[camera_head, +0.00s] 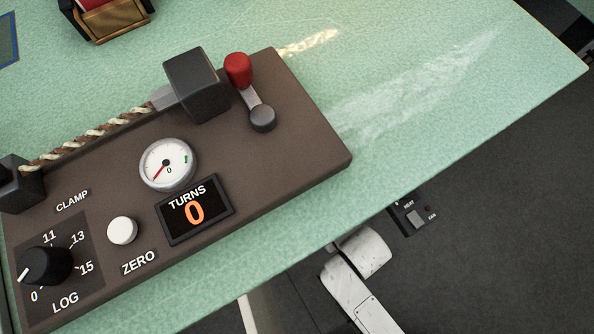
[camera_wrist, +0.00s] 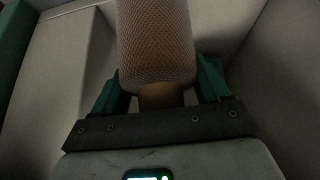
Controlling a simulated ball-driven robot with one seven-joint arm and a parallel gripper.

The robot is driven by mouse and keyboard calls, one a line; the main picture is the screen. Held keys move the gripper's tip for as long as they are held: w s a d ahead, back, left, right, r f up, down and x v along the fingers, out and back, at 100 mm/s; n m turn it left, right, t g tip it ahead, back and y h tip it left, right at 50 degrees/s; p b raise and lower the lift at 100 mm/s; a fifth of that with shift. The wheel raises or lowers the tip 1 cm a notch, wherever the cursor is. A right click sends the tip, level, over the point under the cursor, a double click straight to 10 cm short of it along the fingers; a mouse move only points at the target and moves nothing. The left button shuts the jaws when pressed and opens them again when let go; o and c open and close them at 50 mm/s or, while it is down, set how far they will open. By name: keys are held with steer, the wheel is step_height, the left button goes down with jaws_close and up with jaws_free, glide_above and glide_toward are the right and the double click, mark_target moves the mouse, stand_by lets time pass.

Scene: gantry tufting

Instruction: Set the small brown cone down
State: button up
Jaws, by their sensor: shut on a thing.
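The small brown cone (camera_wrist: 155,45) fills the top middle of the wrist view. It has a fine mesh-like surface, and its upper end is cut off by the frame. A narrower tan part (camera_wrist: 160,97) shows below it. My gripper (camera_wrist: 160,84) has its green fingers on either side of the cone and is shut on it. Pale grey panels surround the cone. Whether its far end touches anything is hidden. Neither the cone nor my gripper shows in the head view.
In the head view, a brown twist tester (camera_head: 290,150) with clamps, a dial and a red-knobbed crank (camera_head: 238,70) lies on a pale green tabletop (camera_head: 450,60). The tabletop's right part is clear. A box with a wooden front (camera_head: 125,22) stands at top left. Dark floor (camera_head: 490,240) lies at right.

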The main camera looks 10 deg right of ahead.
steer(key=w+a+f+b, duration=0.1)
steer(key=w+a+b, duration=0.3)
steer(key=w, duration=0.8)
steer(key=shift+w+a+f, duration=0.25)
steer(key=shift+a, duration=0.35)
steer(key=shift+f, duration=0.15)
steer(key=o, duration=1.7)
